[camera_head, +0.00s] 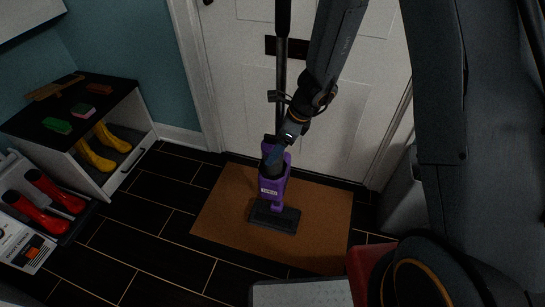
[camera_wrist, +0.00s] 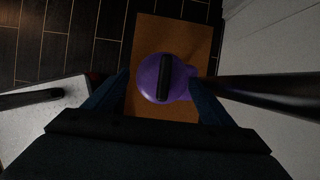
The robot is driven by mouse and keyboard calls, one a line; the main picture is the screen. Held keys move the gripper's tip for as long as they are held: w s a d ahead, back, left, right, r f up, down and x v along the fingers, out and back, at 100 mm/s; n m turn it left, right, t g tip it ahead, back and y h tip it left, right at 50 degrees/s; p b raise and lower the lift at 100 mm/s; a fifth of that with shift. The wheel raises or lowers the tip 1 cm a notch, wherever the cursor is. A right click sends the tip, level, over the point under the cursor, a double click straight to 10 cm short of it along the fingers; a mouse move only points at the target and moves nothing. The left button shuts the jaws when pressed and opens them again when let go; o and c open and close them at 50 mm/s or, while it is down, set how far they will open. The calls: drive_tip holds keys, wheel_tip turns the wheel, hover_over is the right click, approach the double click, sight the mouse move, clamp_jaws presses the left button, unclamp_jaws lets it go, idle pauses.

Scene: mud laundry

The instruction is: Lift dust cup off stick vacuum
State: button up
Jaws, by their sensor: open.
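A purple stick vacuum (camera_head: 269,185) stands upright on a brown mat (camera_head: 220,213), with its dark floor head on the mat and its black tube rising in front of the white door. My gripper (camera_head: 272,160) reaches down from above to the upper part of the vacuum body. In the wrist view my open gripper (camera_wrist: 160,92) has one blue finger on each side of the round purple dust cup top (camera_wrist: 148,80), which has a black bar handle (camera_wrist: 165,77) across it. Whether the fingers touch it cannot be told.
A white door (camera_head: 245,100) stands close behind the vacuum. At left, a low bench (camera_head: 118,95) holds brushes on top and yellow boots inside. Red boots (camera_head: 45,200) stand on a tray in front of it. A grey bin (camera_head: 402,195) is at right. Dark floor tiles left of the mat are clear.

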drive_tip(key=x, duration=0.2)
drive_tip(key=b+x, duration=0.1)
drive_tip(key=x, duration=0.2)
drive_tip(key=shift+w+a, duration=0.25)
drive_tip(key=shift+a, duration=0.1)
drive_tip(key=shift+r, duration=0.1)
drive_tip(key=c, duration=1.2)
